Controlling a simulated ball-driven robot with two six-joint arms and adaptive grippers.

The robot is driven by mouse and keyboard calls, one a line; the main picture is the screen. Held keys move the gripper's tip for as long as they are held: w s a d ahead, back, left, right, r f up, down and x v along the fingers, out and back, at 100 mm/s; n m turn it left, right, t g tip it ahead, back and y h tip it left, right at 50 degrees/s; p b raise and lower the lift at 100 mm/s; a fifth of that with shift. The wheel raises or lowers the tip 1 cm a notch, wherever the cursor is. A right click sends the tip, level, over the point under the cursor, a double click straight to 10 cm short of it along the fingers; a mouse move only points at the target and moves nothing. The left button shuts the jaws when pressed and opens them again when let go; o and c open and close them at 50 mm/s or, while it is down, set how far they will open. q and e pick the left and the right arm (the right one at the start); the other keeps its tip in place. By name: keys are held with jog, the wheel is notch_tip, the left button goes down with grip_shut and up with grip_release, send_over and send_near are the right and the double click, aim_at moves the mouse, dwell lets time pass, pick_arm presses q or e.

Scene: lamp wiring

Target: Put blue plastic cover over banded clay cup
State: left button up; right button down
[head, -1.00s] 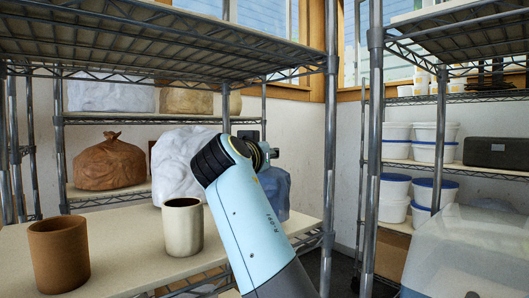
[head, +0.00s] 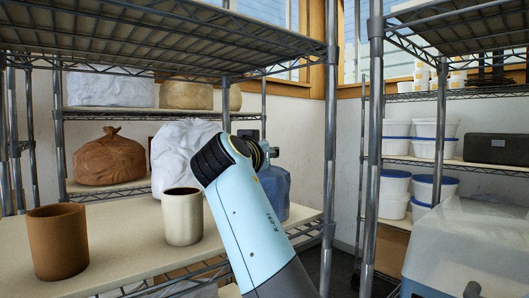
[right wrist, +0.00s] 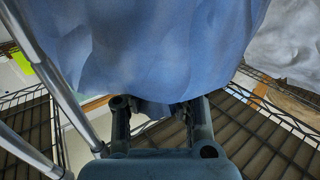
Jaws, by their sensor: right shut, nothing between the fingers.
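A blue plastic cover (head: 277,190) stands at the right end of the work shelf, partly hidden behind my right arm in the head view. In the right wrist view the blue cover (right wrist: 150,50) fills the upper middle, just beyond my right gripper (right wrist: 160,106), which is shut with nothing held. Whether the fingertips touch the cover is unclear. A cream cup (head: 183,222) with a dark rim stands upright, uncovered, left of my arm. A brown clay cup (head: 57,245) stands upright, uncovered, at the front left. No clear bands show on either. My left gripper is out of view.
A white plastic cover (head: 178,160) stands behind the cream cup. A tied brown bag (head: 108,160) sits on the back shelf. Metal posts (head: 331,150) and a wire shelf overhead (head: 150,45) bound the space. The worktop (head: 125,245) between the cups is clear.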

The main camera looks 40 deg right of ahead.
jog(key=shift+f, duration=0.2)
jog(key=c, duration=1.3)
grip_release()
jog(key=shift+c, duration=0.2)
notch_tip(320, 180, up, 10)
